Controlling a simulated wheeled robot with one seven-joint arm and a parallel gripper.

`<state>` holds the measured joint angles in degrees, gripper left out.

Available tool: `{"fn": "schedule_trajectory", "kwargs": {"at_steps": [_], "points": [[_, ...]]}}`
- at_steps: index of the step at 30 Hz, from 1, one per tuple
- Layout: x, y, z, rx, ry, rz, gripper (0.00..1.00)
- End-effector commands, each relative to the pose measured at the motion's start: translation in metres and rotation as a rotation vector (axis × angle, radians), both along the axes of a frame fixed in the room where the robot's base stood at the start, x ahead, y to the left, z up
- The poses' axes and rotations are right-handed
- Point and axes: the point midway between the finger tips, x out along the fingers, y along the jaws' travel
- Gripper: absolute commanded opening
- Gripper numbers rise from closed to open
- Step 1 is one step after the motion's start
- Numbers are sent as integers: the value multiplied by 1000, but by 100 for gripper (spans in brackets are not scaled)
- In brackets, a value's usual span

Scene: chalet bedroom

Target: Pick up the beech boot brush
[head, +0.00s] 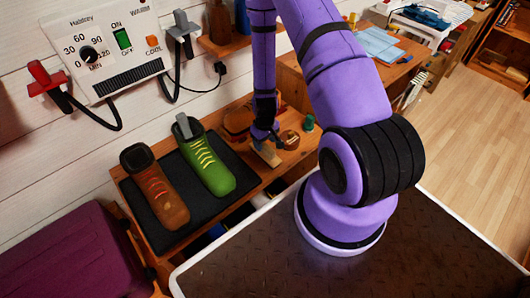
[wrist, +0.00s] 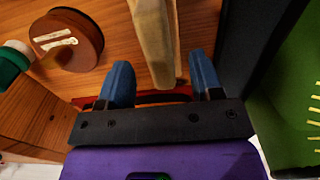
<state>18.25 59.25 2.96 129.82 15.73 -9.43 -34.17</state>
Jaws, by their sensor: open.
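The beech boot brush (head: 267,154), a pale wooden bar, lies on the wooden bench beside the boot mat. In the wrist view the pale bar (wrist: 154,40) runs down from the top edge, and its near end lies between my two blue fingertips. My gripper (wrist: 160,62) is open, with a gap on each side of the bar and nothing held. In the head view my gripper (head: 265,134) hangs just above the brush and partly hides it. I cannot tell the exact height of the fingertips over the bench.
A round brown tin (wrist: 66,40) and a green-capped item (wrist: 12,64) stand left of the brush in the wrist view. A green boot (head: 206,162) and a brown boot (head: 157,188) stand on a black mat (head: 236,160). A dryer panel (head: 105,47) is on the wall.

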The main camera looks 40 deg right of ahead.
Motion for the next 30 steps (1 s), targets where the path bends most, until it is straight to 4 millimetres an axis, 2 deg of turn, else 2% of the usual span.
{"fn": "schedule_trajectory", "kwargs": {"at_steps": [3,7,17,24,27,30], "points": [[0,-1,-17,2,3,0,60],[0,-1,-28,1,2,0,60],[1,-1,-32,0,1,1,60],[0,-1,-32,0,1,1,7],[1,-1,-32,0,1,1,0],[0,-1,-32,0,1,1,0]]}}
